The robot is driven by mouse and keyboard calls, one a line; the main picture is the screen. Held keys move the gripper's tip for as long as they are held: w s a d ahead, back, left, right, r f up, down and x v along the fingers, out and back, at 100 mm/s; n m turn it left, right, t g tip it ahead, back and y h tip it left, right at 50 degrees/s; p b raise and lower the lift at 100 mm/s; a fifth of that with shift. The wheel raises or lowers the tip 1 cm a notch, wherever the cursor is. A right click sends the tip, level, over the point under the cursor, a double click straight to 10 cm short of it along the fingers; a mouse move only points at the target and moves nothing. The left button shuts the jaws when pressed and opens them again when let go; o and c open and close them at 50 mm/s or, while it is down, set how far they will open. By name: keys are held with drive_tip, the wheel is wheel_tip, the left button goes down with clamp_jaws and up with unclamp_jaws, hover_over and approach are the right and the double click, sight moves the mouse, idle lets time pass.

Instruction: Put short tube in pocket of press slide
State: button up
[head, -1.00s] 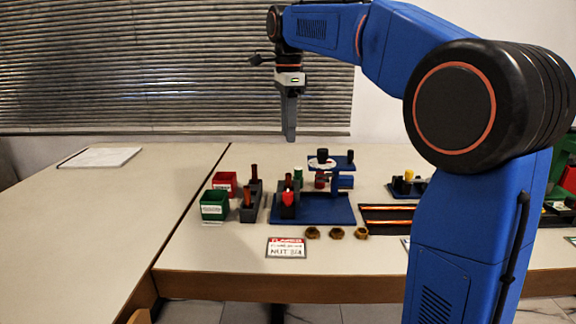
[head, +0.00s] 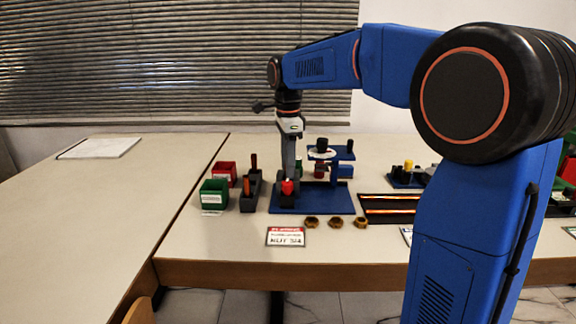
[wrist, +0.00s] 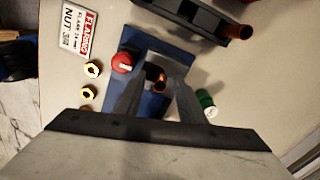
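A short copper-brown tube (wrist: 157,78) stands between my fingers in the wrist view; its lower part is hidden. My gripper (wrist: 160,80) points down with its fingers apart on either side of it, and a gap seems to show. In the head view my gripper (head: 289,176) is low over the left part of the blue press rig base (head: 325,200), behind a red knob (head: 287,187). The knob (wrist: 123,62) is beside the left finger in the wrist view. The slide's pocket cannot be made out.
A dark rack (head: 250,196) with brown tubes stands left of the base, near red (head: 225,172) and green (head: 213,194) bins. A green cylinder (wrist: 206,102) is close to my right finger. Brass nuts (head: 336,222) and a sign (head: 286,236) lie in front.

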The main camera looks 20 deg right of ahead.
drive_tip(key=shift+f, duration=0.2)
clamp_jaws()
drive_tip(key=shift+s, duration=0.15)
idle(0.4)
unclamp_jaws()
drive_tip(key=shift+r, duration=0.15)
